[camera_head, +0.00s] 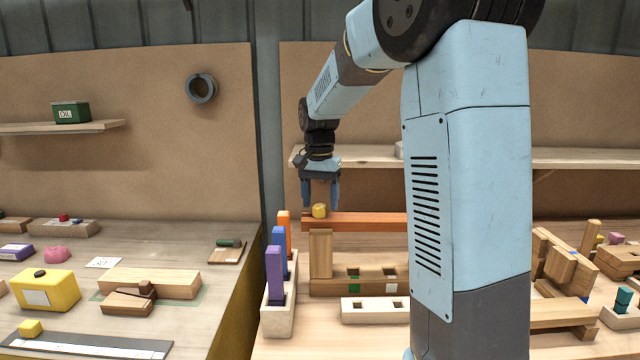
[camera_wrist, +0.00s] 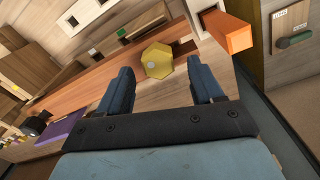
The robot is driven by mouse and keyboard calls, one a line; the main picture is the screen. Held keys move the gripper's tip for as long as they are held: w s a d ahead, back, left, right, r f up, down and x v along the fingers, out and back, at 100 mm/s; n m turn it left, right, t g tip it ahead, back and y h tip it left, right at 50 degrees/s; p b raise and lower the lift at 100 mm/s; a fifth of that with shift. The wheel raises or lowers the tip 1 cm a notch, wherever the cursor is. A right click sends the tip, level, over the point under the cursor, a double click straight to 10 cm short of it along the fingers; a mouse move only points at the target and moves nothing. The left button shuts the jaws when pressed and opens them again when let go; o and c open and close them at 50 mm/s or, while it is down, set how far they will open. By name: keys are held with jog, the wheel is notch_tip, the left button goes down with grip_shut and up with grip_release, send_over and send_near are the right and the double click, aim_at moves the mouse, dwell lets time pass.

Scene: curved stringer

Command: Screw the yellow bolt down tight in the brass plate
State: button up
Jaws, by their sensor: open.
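The yellow bolt (camera_head: 320,211) shows its head at the left end of a reddish-brown beam. In the wrist view its six-sided yellow head (camera_wrist: 157,62) has a pale spot in the middle. My gripper (camera_head: 320,198) points down just above the bolt, its two blue fingers apart. In the wrist view my gripper (camera_wrist: 161,72) is open, with the bolt head between and slightly beyond the fingertips; I see no finger touching it. The brass plate cannot be made out, and the bolt's shank is hidden.
The reddish beam (camera_head: 372,222) runs right behind my arm. In front stand an upright wooden block (camera_head: 320,254), a slotted wooden block (camera_head: 380,285) and a pale holder (camera_head: 277,318) with purple, blue and orange pegs. A separate bench (camera_head: 190,245) lies left.

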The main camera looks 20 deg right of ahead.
jog(key=shift+f, duration=0.8)
grip_shut()
jog(key=m, duration=0.3)
jog(key=shift+s+d+m, duration=0.1)
jog(key=shift+m, duration=0.2)
jog(key=c, duration=1.2)
grip_release()
jog(key=m, duration=0.4)
jog(key=shift+s, duration=0.1)
jog(key=shift+f, duration=0.1)
jog(key=shift+o, duration=0.2)
jog(key=m, duration=0.5)
jog(key=shift+s+m, duration=0.15)
jog(key=shift+m, duration=0.15)
jog(key=shift+s+d+f+m, duration=0.1)
jog(key=shift+m, duration=1.3)
